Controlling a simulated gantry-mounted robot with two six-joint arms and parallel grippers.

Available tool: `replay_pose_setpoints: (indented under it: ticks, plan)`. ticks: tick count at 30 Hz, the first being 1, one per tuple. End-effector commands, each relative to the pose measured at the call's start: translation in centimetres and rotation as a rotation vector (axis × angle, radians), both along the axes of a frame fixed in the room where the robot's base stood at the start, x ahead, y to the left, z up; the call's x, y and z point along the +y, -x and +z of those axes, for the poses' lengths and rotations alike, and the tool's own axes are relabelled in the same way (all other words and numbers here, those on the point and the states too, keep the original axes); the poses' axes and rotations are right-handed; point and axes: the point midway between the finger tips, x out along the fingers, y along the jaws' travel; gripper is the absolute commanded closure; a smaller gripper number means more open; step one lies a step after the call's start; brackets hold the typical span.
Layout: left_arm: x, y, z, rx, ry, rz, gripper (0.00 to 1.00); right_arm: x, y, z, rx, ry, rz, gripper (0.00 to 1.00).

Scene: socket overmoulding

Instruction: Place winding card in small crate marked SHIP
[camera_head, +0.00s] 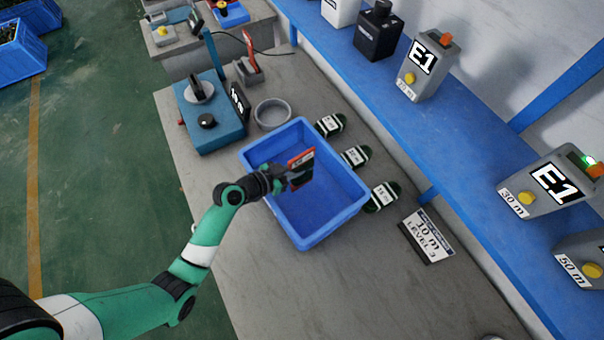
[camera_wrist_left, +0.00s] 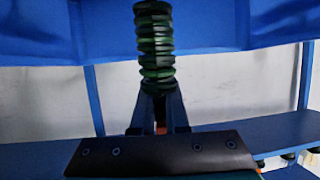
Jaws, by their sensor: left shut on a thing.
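My left gripper (camera_head: 284,181) is shut on the winding card (camera_head: 301,158), a small red-orange card with pale marks. It holds the card upright over the blue crate (camera_head: 345,219), near the crate's far left part. In the left wrist view, a ribbed dark green winding (camera_wrist_left: 155,45) stands out beyond the fingers of my left gripper (camera_wrist_left: 160,115), with a bit of orange between them. The crate is open at the top and its visible floor looks empty. No SHIP mark can be read on it. My right gripper is not in view.
Several dark green coils with white labels (camera_head: 355,156) lie along the crate's right side. A black and white sign (camera_head: 427,235) reads 10 m. A blue shelf (camera_head: 440,130) runs along the right.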

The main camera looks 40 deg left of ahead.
Motion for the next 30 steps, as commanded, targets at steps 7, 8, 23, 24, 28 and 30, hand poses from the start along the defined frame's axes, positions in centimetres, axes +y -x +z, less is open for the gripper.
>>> replay_pose_setpoints:
  ticks: [7,8,23,24,28,30]
  plan:
    - [0.0,0.0,-2.5,0.0,0.001,0.0,1.0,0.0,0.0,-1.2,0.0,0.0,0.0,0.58]
    - [0.0,0.0,-3.0,-0.001,0.001,0.001,1.0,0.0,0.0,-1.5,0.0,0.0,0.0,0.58]
    - [0.0,0.0,-3.9,0.0,-0.001,0.001,0.75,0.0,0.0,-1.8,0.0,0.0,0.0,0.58]
    - [0.0,0.0,-3.9,0.0,-0.001,0.001,0.68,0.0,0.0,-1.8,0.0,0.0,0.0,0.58]
    - [0.0,0.0,-3.9,0.0,-0.001,0.001,0.58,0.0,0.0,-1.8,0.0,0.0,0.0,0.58]
    - [0.0,0.0,-3.9,0.0,-0.001,0.001,0.58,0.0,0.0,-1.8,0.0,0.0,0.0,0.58]
